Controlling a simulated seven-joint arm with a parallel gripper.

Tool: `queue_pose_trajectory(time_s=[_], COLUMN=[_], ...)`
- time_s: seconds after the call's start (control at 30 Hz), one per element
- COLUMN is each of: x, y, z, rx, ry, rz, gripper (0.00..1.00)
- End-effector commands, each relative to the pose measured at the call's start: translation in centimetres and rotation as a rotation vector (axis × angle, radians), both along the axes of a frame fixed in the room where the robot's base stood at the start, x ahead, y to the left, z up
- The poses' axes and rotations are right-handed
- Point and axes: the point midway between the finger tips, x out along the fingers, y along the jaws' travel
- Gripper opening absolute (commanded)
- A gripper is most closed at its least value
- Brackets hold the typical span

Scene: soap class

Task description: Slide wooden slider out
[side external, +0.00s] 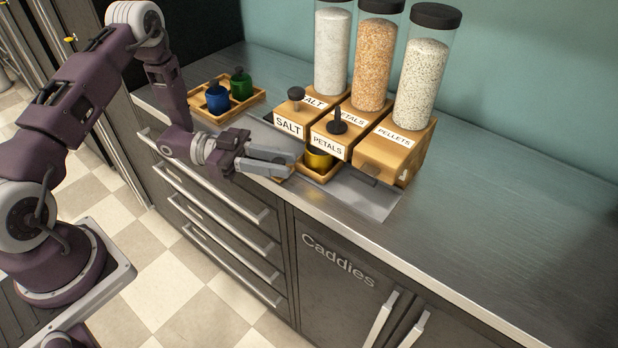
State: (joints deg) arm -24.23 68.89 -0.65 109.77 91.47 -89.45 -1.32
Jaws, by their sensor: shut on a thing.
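My gripper (294,164) reaches in from the left, low over the counter's front edge, with its fingertips in front of the dispensers. It is shut on a wooden piece, seemingly the wooden slider (317,174), a small tray below the PETALS dispenser. A gold cup (319,158) stands in this tray. My fingers cover the tray's left end and the exact contact. The SALT dispenser (289,124), PETALS dispenser (328,145) and PELLETS dispenser (385,156) are wooden blocks under clear filled cylinders. Dark knobs sit on the SALT and PETALS blocks.
A wooden tray (257,98) with a blue jar (217,98) and a green jar (241,84) stands at the back left. A metal plate (368,197) lies under the dispensers. The counter (500,190) is clear on the right. Drawer handles (205,182) project below its front edge.

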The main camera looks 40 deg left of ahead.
Motion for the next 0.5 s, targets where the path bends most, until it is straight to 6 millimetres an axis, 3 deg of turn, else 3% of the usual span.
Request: queue_pose_trajectory(time_s=[0.2,0.5], x=[0.0,-0.1], y=[6.2,13.0], z=[-0.1,-0.2], rx=[0.004,0.004], ry=[0.000,0.002], rz=[0.004,0.001], gripper=[0.00,0.00])
